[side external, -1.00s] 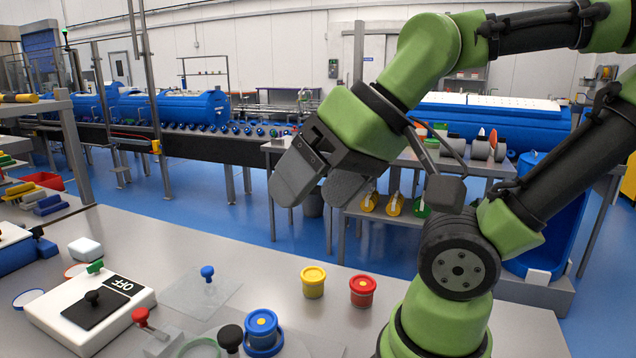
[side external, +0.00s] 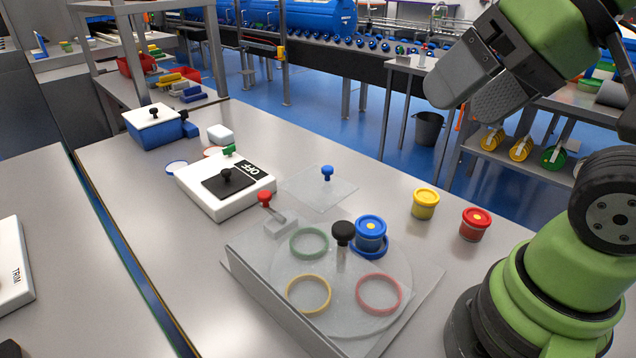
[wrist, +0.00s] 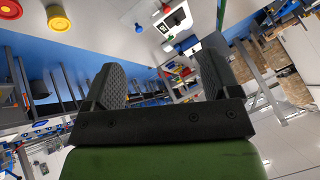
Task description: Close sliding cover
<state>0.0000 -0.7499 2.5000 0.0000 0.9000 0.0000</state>
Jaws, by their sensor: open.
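A low white box (side external: 243,196) marked OFF sits on the grey table in the side external view. A black plate with a black knob (side external: 226,177) lies on its top and looks like a sliding cover. A green knob (side external: 229,150) stands at the box's far edge. A clear flat plate with a blue knob (side external: 327,174) lies to its right; I cannot tell whether it is also a cover. My gripper (side external: 462,102) is open and empty, high above the table at the right, well away from the box. The box shows small in the wrist view (wrist: 175,19), beyond the open fingers (wrist: 166,75).
A grey fixture with a clear disc and coloured rings (side external: 309,242) stands at the front. Beside its black knob is a blue tub (side external: 371,236). Yellow (side external: 425,204) and red (side external: 475,225) tubs stand right. A blue box with a white lid (side external: 152,116) is behind left.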

